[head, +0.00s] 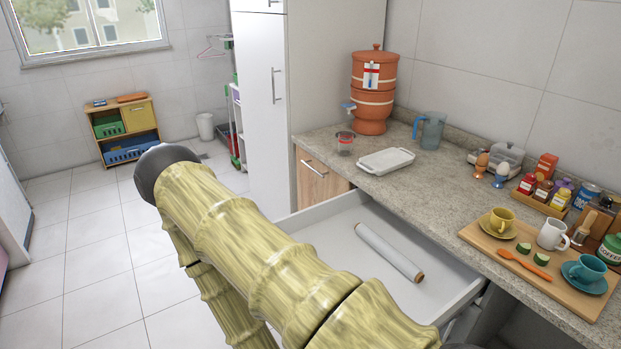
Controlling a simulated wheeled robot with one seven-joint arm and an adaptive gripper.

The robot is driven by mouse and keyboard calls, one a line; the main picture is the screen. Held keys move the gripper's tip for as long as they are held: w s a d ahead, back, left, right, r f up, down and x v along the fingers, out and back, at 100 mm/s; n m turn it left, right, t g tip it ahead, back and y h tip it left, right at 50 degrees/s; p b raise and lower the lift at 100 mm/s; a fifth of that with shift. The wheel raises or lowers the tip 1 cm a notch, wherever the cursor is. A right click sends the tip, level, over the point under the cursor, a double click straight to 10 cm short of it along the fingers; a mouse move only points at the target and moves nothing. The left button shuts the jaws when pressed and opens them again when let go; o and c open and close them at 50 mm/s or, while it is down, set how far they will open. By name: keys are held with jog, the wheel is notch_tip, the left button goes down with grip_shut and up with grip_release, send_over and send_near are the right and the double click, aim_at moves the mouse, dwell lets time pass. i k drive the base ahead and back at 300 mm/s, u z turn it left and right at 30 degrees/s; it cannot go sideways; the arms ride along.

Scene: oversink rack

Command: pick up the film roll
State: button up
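The film roll (389,252) is a pale grey-white cylinder with a brown core showing at its near end. It lies slantwise on the floor of an open white drawer (425,230) under the counter. Nothing touches it from above. My arm, with a bamboo-like surface, crosses the lower middle of the head view and hides the drawer's left front part. My gripper cannot be made out in this view, so its distance from the roll and its opening do not show.
Above the drawer, the stone counter (437,180) carries a white dish (386,161), a clay water filter (373,95), a blue pitcher (430,131) and a wooden board (492,243) with cups. A tall white cabinet (262,100) stands left of the counter. Tiled floor is clear at left.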

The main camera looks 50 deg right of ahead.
aim_at(413, 272)
jog(key=k, duration=0.85)
jog(key=u, duration=1.1)
jog(key=i, duration=0.7)
jog(key=z, duration=2.7)
jog(key=i, duration=0.5)
jog(key=u, duration=0.1)
